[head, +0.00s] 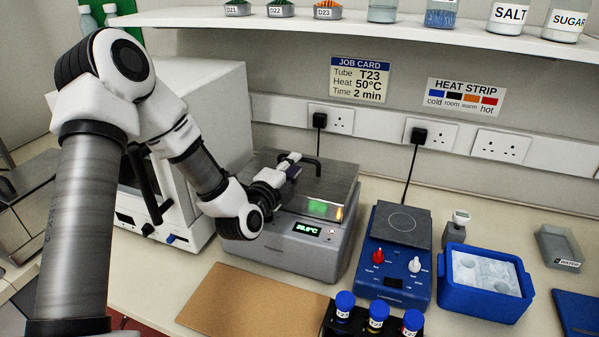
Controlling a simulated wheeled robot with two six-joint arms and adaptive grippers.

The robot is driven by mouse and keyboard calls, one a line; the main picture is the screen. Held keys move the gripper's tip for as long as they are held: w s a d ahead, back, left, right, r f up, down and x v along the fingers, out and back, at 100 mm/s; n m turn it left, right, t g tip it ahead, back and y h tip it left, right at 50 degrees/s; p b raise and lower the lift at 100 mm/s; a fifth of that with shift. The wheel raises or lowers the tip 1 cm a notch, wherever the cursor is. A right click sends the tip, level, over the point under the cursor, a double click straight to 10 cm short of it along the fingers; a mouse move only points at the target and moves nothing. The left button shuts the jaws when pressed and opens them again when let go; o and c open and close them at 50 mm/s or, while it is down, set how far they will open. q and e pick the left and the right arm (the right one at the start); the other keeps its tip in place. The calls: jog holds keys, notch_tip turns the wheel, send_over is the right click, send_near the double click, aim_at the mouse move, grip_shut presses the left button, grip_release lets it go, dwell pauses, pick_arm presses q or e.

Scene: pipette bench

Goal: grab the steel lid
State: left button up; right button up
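The steel lid (337,183) lies on top of the grey heating bath (290,246), whose green display seems to read 39.9°C. A black arched handle (312,160) stands on the lid. My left gripper (293,164) reaches in from the left over the lid, with its fingers at the left part of the handle. The fingers are small and overlap the handle, so I cannot tell whether they are closed on it. My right gripper is not in view.
A white boxy machine (225,95) stands left of the bath. A blue hotplate (392,275) and a blue ice tub (485,300) are to the right. Capped tubes (376,311) stand in front, beside a brown board (250,303). A shelf (400,32) runs above.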

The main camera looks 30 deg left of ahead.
pick_arm(q)
jog(key=shift+w+a, duration=0.15)
jog(key=shift+w, duration=0.8)
jog(key=shift+s, duration=0.3)
jog(key=shift+c, duration=0.7)
grip_shut()
jog(key=shift+w, duration=0.1)
jog(key=shift+r, duration=0.15)
